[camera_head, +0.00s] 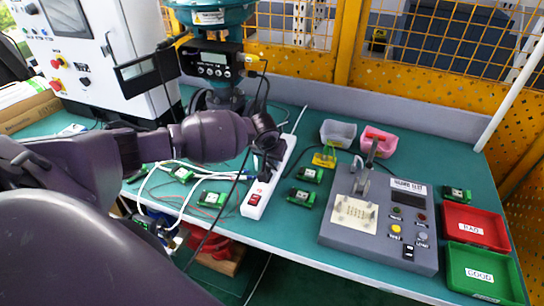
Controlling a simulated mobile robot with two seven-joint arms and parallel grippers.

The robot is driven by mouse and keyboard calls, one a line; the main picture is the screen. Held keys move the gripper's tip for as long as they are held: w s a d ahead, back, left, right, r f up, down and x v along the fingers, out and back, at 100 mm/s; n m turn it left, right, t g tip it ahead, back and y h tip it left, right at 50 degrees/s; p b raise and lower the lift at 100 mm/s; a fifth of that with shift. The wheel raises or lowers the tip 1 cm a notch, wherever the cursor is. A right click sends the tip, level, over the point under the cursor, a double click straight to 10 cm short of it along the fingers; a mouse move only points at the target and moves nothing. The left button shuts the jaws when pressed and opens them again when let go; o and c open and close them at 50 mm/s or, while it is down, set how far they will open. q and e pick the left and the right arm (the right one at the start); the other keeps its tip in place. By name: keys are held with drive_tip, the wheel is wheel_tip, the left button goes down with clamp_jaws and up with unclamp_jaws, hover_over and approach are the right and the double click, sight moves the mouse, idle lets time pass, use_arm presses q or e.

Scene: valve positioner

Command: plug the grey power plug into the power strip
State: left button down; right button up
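The white power strip (281,172) lies at a slant across the teal table, its red switch (255,199) at the near end. My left arm comes in from the left, and its dark gripper (268,160) is over the middle of the strip, covering some of the sockets. The fingertips are small and dark, so I cannot tell whether they are open or shut, or touch the strip. I cannot make out the grey power plug; the gripper may hide it. A thin black cable (235,190) runs down past the gripper.
Green circuit boards (301,197) lie on both sides of the strip. White cables (185,205) loop at its left. A grey test box (375,250) with a lever stands at right, beside red (476,210) and green (468,284) trays. The valve positioner (214,66) stands behind.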

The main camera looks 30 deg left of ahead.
use_arm(q)
drive_tip(key=shift+s+f, duration=0.1)
drive_tip(key=shift+f, duration=0.05)
idle(0.7)
drive_tip(key=shift+f, duration=0.1)
drive_tip(key=c, duration=1.2)
unclamp_jaws()
drive_tip(key=shift+o, duration=3.5)
drive_tip(key=shift+r+p, duration=0.35)
